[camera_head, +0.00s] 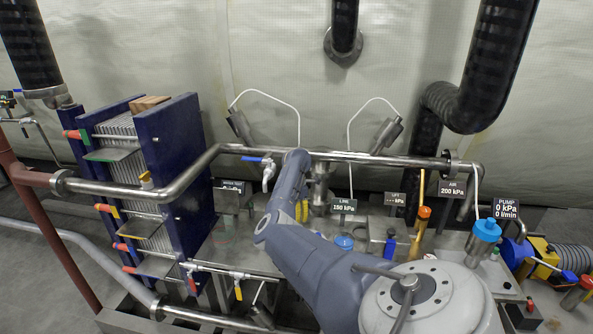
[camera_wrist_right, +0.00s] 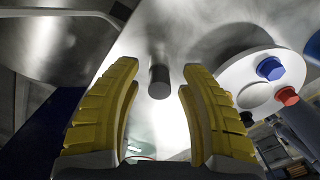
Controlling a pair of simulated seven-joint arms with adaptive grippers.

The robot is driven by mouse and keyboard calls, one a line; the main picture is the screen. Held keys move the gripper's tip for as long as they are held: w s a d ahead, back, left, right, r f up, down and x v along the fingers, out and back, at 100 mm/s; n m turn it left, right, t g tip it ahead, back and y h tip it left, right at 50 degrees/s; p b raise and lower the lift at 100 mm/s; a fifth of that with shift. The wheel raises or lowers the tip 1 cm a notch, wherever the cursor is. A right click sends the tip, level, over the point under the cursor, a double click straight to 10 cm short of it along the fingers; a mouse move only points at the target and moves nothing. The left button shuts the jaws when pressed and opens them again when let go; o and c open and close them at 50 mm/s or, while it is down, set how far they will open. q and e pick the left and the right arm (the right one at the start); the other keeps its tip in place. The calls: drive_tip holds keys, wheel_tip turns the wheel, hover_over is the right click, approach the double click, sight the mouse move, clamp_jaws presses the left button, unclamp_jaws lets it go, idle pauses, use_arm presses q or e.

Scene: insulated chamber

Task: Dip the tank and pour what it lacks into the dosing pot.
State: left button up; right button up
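My right arm comes up from the bottom middle in the head view. A yellow part of my right gripper (camera_head: 303,211) shows past its far end, mostly hidden by the arm. In the right wrist view the two yellow fingers of the right gripper (camera_wrist_right: 158,98) stand apart. A short dark cylinder end (camera_wrist_right: 159,82) shows between them; I cannot tell its distance, and no finger visibly touches it. I cannot identify the tank or dosing pot surely. My left gripper is not seen.
A steel pipe (camera_head: 350,156) crosses above the bench. A blue plate stack (camera_head: 185,175) stands left. A teal-capped cylinder (camera_head: 484,238) and a pump sign (camera_head: 507,209) reading 0 kPa are at the right. A white disc (camera_wrist_right: 240,72) with coloured caps shows in the wrist view.

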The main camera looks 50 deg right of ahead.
wheel_tip(320, 180, up, 10)
drive_tip(key=shift+r, duration=1)
drive_tip(key=shift+s+d, duration=0.1)
